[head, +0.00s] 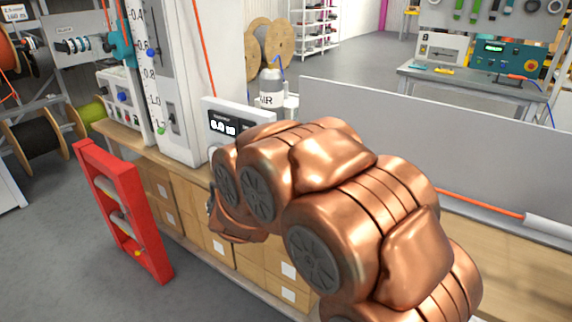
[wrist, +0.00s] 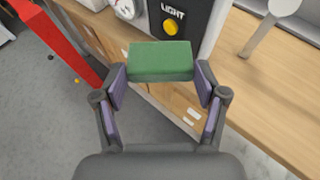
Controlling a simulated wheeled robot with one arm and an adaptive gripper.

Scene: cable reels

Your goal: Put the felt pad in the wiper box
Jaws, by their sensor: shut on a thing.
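The felt pad (wrist: 160,62) is a green block in the wrist view. My gripper (wrist: 161,80) is shut on it, with one purple-lined finger at each side. The pad appears in front of the bench edge, with grey floor and the drawer fronts behind it. In the head view my copper arm hides the pad and most of my gripper. I cannot make out a wiper box in either view.
A wooden bench (head: 490,240) with labelled drawers (head: 250,268) runs along my front. A red stand (head: 125,210) is at left. A display unit (head: 222,118) stands on the bench. A black LIGHT panel with a yellow button (wrist: 171,27) is beyond the pad.

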